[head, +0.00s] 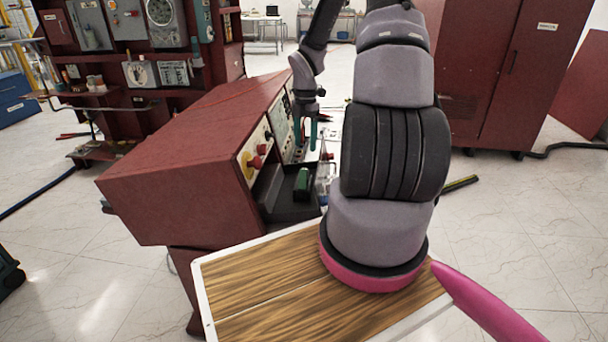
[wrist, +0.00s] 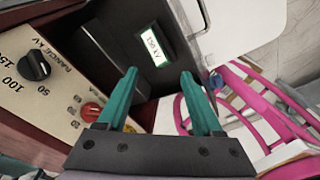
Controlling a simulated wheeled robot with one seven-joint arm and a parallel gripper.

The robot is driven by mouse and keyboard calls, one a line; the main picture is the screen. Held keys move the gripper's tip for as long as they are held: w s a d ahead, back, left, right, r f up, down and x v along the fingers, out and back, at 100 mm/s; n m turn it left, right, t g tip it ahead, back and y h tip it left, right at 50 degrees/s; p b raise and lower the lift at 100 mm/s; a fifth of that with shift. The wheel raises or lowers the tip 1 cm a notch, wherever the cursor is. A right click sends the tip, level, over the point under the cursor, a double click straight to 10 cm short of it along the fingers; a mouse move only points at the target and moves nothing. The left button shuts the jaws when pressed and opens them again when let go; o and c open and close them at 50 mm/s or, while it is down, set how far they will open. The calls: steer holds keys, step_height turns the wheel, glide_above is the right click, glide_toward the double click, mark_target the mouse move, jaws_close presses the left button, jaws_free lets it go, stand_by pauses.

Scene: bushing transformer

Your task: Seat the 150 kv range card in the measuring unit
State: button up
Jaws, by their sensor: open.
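The 150 kV range card (wrist: 153,46) shows in the wrist view as a small green-edged piece with a white label. In the head view a green piece (head: 302,182), apparently the same card, is at a black tray-like holder (head: 275,203) on the front of the red measuring unit (head: 190,140). My gripper (wrist: 160,75) has two teal fingers spread apart with nothing between them. The card lies beyond the fingertips, apart from them. In the head view my gripper (head: 308,145) hangs above the card. A card slot cannot be made out clearly.
The unit's cream panel (wrist: 40,85) carries a black range knob (wrist: 34,66) and red and yellow knobs close to my left finger. A wood-topped table (head: 265,290) with a white rim stands in front. Dark red cabinets (head: 510,75) stand behind, with open floor at right.

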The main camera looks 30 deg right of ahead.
mark_target(304, 170)
steer(key=f+m, duration=0.3)
steer(key=m, duration=0.6)
steer(key=f+m, duration=0.4)
steer(key=m, duration=0.6)
steer(key=f+m, duration=0.3)
steer(key=m, duration=0.6)
steer(key=shift+s+a+f+m+t+h, duration=0.3)
steer(key=shift+s+a+m+t, duration=0.05)
steer(key=shift+a+m+t, duration=0.05)
jaws_close()
